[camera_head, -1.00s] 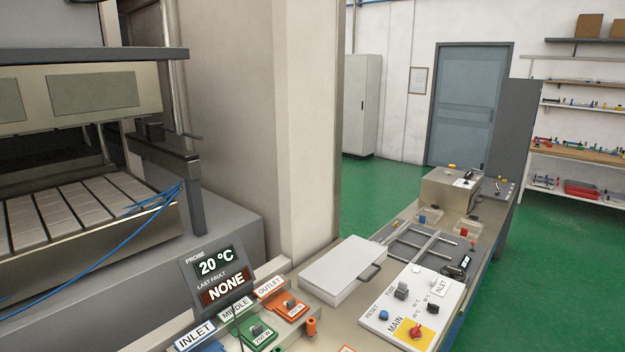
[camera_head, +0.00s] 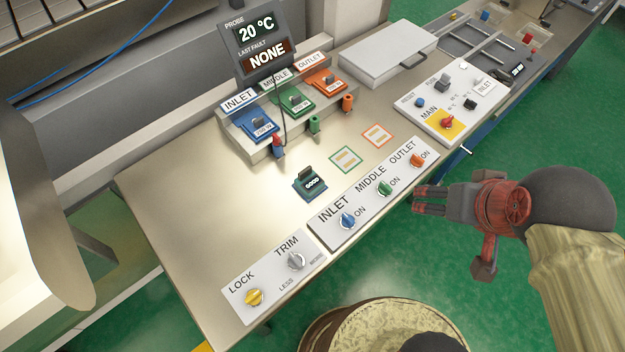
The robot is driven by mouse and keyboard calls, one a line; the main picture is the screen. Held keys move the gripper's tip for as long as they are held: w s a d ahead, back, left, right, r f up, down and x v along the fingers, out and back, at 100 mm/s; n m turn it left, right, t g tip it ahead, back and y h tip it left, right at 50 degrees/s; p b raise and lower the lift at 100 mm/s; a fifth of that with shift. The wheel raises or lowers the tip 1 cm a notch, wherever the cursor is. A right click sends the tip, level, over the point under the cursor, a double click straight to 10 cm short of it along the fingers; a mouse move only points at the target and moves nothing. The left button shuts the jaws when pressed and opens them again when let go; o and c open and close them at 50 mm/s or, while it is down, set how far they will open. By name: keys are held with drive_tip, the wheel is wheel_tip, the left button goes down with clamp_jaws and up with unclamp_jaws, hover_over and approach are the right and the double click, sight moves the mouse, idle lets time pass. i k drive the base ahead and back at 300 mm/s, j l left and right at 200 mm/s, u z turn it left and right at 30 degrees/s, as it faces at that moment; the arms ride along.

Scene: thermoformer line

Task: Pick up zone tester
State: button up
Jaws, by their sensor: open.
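No thing in view is labelled zone tester. A small black handheld device with a display (camera_head: 513,72) lies at the right end of the grey rack near the back right of the bench; it may be the tester. A dark green block with a handle, marked GOOD (camera_head: 311,184), stands alone on the bare bench top (camera_head: 200,170). My gripper (camera_head: 415,201) is open and empty, at the right beyond the bench's front edge. It points left towards the switch panel and is apart from both objects.
The INLET, MIDDLE and OUTLET modules (camera_head: 291,105) sit in a raised holder below the probe display (camera_head: 262,40). A knob panel (camera_head: 372,205), a LOCK and TRIM panel (camera_head: 270,276), a MAIN panel (camera_head: 455,103) and a white case (camera_head: 388,52) occupy the bench. A round stool-like top (camera_head: 375,330) is in front.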

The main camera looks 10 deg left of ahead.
sight(309, 182)
drive_tip(key=j+u, duration=0.1)
drive_tip(key=u, duration=0.35)
drive_tip(key=i+j+u, duration=0.1)
drive_tip(key=u, duration=0.75)
drive_tip(key=i+j, duration=0.05)
